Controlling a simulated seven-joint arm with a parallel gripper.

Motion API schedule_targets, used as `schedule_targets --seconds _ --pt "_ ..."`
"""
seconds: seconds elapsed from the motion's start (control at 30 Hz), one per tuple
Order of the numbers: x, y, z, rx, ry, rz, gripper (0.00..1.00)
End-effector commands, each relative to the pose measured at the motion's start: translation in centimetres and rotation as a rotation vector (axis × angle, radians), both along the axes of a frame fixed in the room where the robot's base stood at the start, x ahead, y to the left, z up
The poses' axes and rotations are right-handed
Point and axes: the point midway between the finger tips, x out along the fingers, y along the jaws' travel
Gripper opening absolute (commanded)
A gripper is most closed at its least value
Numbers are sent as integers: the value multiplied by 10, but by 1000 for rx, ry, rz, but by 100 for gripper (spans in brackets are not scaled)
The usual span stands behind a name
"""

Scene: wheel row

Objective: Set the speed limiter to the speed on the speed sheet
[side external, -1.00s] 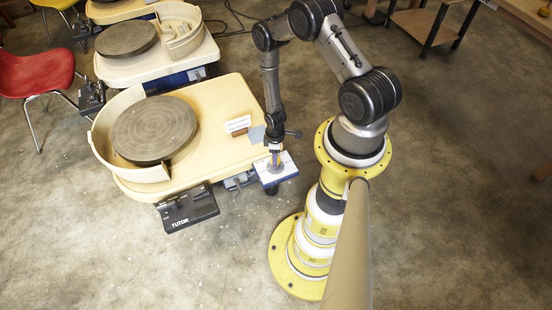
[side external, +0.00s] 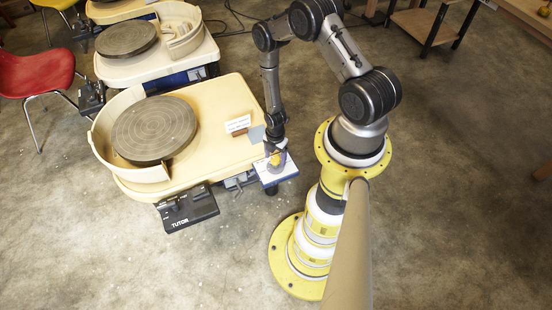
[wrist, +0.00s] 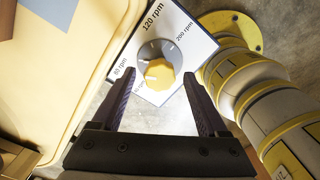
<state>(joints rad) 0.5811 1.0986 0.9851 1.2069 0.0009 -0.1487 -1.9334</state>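The speed limiter is a white plate (side external: 285,174) at the wheel table's front right corner. In the wrist view, its plate (wrist: 181,17) reads 80 rpm, 120 rpm and 200 rpm, with another label at lower left partly covered. Its round knob (wrist: 159,73) has a yellow cap and a grey skirt with white marks; I cannot tell which label it points at. My gripper (wrist: 159,75) is open, with one finger on each side of the knob and gaps showing. The speed sheet (side external: 237,124) is a small white card on the table; its writing is too small to read.
A grey round wheel (side external: 154,129) with a cream splash guard stands on the table (side external: 222,99). A black pedal marked TUTOR (side external: 188,212) is on the floor in front. A grey-blue square (side external: 257,134) lies near my gripper. A second wheel (side external: 127,38) stands behind.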

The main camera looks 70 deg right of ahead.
Motion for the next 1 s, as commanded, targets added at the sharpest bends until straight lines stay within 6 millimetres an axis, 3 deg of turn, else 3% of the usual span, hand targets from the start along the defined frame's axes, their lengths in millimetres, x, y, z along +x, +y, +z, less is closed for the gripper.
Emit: schedule_targets --seconds 0.07,0.17,0.2,0.47,1.0 --pt "0 0 0 0 0 -1 80" --pt "0 0 0 0 0 -2 98" --pt "0 0 0 0 0 -2 100" --pt "0 0 2 0 -1 -3 100" --pt "1 -1 50 -1 -2 -3 100"
